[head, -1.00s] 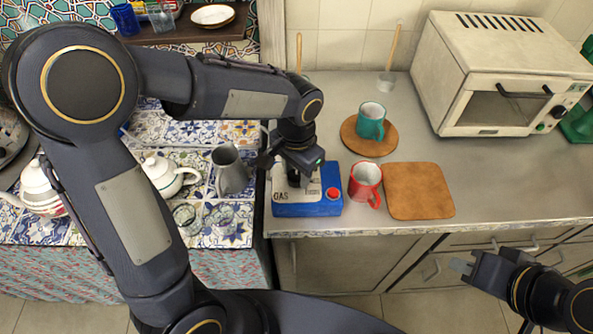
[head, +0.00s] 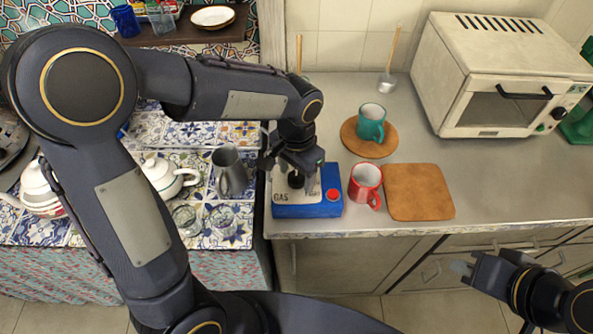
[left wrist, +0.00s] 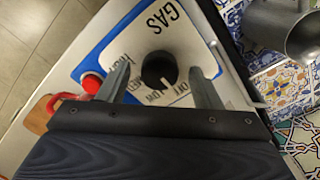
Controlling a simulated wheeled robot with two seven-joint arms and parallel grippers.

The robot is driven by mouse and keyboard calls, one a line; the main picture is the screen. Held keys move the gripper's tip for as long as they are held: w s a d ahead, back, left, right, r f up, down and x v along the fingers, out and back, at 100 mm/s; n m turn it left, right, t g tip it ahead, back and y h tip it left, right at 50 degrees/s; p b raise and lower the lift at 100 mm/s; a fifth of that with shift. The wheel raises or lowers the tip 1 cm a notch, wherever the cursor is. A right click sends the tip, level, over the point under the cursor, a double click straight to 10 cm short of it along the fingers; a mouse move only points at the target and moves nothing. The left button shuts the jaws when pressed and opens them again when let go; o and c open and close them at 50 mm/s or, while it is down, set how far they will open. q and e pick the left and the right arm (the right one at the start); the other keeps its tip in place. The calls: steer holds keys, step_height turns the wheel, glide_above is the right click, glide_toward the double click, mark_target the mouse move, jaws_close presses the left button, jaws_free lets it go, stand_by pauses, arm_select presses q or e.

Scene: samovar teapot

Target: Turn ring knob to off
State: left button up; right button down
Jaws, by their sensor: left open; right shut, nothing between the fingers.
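The black ring knob (head: 296,181) is on the white top of the blue gas unit (head: 306,211), marked GAS. In the left wrist view the round knob (left wrist: 159,69) has a white pointer line facing down, near the LOW and OFF labels; I cannot tell exactly which it meets. My left gripper (left wrist: 160,75) is open over the unit. Its fingers stand on either side of the knob, with visible gaps. In the head view the gripper (head: 297,168) is just above and behind the knob. My right gripper (head: 466,269) is shut and empty at lower right, away from the unit.
A red button (head: 333,194) is beside the knob. A red mug (head: 364,178) stands right of the unit, and a teal mug (head: 370,124) stands behind on a round board. A metal jug (head: 230,172) stands to the left.

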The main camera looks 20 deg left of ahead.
mark_target(297, 176)
arm_select(q)
step_height(297, 176, up, 8)
steer(key=shift+f, duration=0.1)
stand_by(0.6)
steer(key=s+a+n+t+h, duration=0.2)
steer(key=s+a+n, duration=0.1)
steer(key=s, duration=0.5)
steer(key=s+a+n+t+h, duration=0.1)
steer(key=s+a+n+t, duration=0.2)
steer(key=s+a, duration=0.3)
steer(key=shift+s+n+t+h, duration=0.35)
steer(key=shift+s+n, duration=0.35)
steer(key=shift+s, duration=0.5)
